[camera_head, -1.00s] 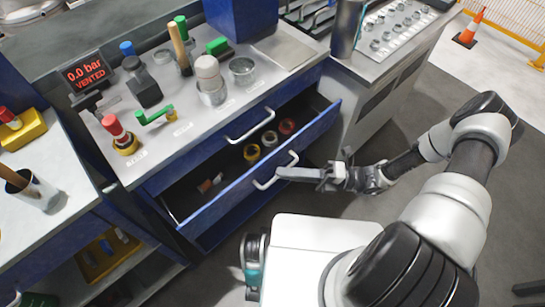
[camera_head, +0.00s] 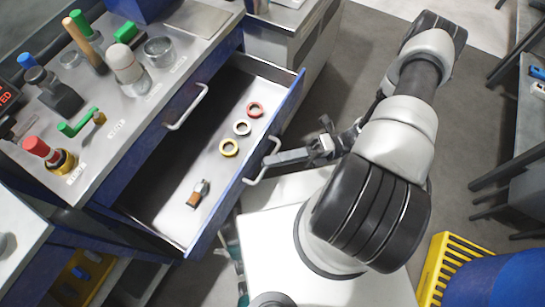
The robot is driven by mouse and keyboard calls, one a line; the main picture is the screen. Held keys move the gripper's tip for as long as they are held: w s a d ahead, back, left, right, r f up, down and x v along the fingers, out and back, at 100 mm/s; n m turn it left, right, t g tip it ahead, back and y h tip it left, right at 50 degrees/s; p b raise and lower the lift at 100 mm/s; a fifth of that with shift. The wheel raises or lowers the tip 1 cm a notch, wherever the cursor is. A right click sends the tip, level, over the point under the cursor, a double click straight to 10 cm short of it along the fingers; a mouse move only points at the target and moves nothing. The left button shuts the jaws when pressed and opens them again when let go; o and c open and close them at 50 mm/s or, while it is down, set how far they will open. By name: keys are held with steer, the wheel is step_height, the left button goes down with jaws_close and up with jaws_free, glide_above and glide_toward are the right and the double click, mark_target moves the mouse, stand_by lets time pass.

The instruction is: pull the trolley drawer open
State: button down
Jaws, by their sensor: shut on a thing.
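The blue trolley drawer (camera_head: 221,190) stands well out from the trolley, its grey inside in view. The exact contact at the fingertips is small in the view.
A second bar handle (camera_head: 187,107) sits on the closed front above. My white base stands close in front of the drawer. A yellow crate (camera_head: 433,270) is at the lower right. Grey floor is clear beyond my arm.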

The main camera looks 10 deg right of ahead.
steer(key=c, duration=1.8)
jaws_free()
steer(key=shift+c, duration=0.2)
steer(key=w+d+f+b, duration=0.1)
steer(key=d+f, duration=0.1)
steer(key=d, duration=1.5)
steer(key=shift+w+f, duration=0.15)
steer(key=shift+w, duration=0.15)
steer(key=shift+d, duration=0.1)
